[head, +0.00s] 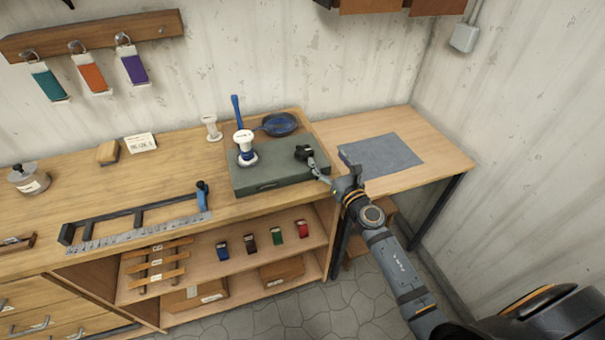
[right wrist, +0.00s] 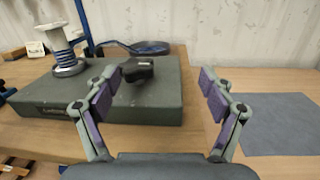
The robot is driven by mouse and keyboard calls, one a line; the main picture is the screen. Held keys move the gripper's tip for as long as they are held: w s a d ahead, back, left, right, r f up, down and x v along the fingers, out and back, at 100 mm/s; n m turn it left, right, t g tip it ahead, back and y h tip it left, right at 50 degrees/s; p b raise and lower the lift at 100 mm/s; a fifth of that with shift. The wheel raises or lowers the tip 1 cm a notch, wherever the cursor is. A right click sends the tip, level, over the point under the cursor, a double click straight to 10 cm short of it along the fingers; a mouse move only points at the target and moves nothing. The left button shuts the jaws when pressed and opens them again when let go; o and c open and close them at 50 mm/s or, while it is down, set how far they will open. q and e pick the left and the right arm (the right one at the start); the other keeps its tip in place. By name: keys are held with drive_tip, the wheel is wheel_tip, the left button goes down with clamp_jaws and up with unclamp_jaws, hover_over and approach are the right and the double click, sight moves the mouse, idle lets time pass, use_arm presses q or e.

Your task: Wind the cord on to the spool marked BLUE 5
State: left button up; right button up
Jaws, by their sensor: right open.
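A white spool (head: 244,143) with blue cord wound round its lower part stands upright on the grey-green winder box (head: 285,176). It also shows in the right wrist view (right wrist: 62,45). Its marking is too small to read. A black knob (head: 304,152) sits over the right part of the box and shows in the right wrist view (right wrist: 138,68). My right gripper (head: 318,168) is open and empty, just to the right of and nearer than the knob. In the right wrist view its fingers (right wrist: 158,84) are spread, with the knob beyond them. My left gripper is not in view.
A blue pan-like disc (head: 280,124) and a blue upright handle (head: 237,112) stand behind the box. An empty white spool (head: 211,128) and a small card (head: 140,143) are to the left. A grey mat (head: 380,155) lies on clear bench at right.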

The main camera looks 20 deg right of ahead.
sight(303, 150)
drive_tip(key=s+a+f+n+y, duration=0.1)
drive_tip(key=s+a+f+n+g+y, duration=0.1)
drive_tip(key=shift+s+a+f, duration=0.2)
drive_tip(key=shift+a+f, duration=0.05)
drive_tip(key=shift+a, duration=0.05)
drive_tip(key=x, duration=1)
drive_tip(key=shift+w+a, duration=0.15)
drive_tip(key=shift+w, duration=0.25)
drive_tip(key=c, duration=1.2)
drive_tip(key=shift+o, duration=0.2)
drive_tip(key=shift+a+r+m+h+p, duration=0.1)
drive_tip(key=shift+r+m+h+p, duration=0.05)
drive_tip(key=shift+m+h+p, duration=0.5)
drive_tip(key=m+h, duration=0.1)
drive_tip(key=h, duration=0.2)
drive_tip(key=shift+m+t, duration=0.3)
drive_tip(key=shift+m, duration=0.05)
drive_tip(key=shift+m+h+b, duration=0.3)
drive_tip(key=shift+m+h, duration=0.1)
drive_tip(key=shift+h, duration=0.45)
